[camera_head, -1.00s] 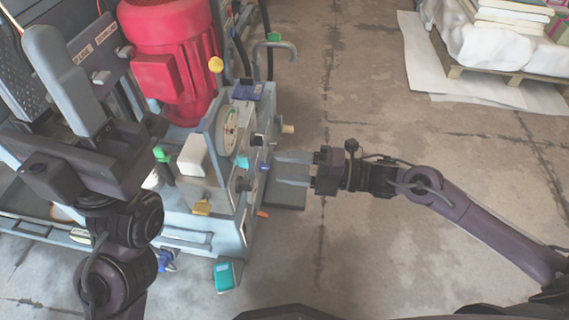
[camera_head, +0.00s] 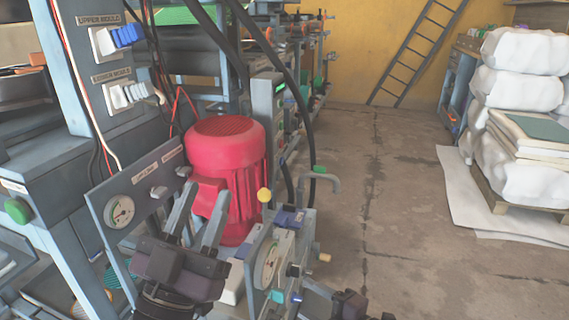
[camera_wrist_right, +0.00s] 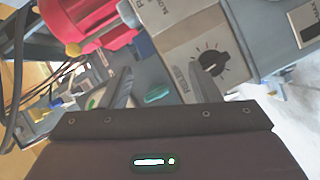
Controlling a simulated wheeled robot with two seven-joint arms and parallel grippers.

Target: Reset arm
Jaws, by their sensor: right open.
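My left gripper (camera_head: 197,212) is in the lower left of the head view, in front of the red motor. Its two fingers point up, stand apart and hold nothing. My right gripper shows in the head view only as a dark body at the bottom edge, close to the grey control box (camera_head: 258,285); its fingertips are hard to make out there. In the right wrist view, the two fingers of my right gripper (camera_wrist_right: 163,82) are apart with nothing gripped. A metal panel with a black knob (camera_wrist_right: 210,64) lies beyond them.
The red motor (camera_head: 228,170) stands behind my left gripper. A gauge panel (camera_head: 135,196) is to its left, and a bent grey pipe (camera_head: 325,179) rises beyond the control box. The floor (camera_head: 400,220) is open to the right, up to a pallet (camera_head: 498,197) with white sacks.

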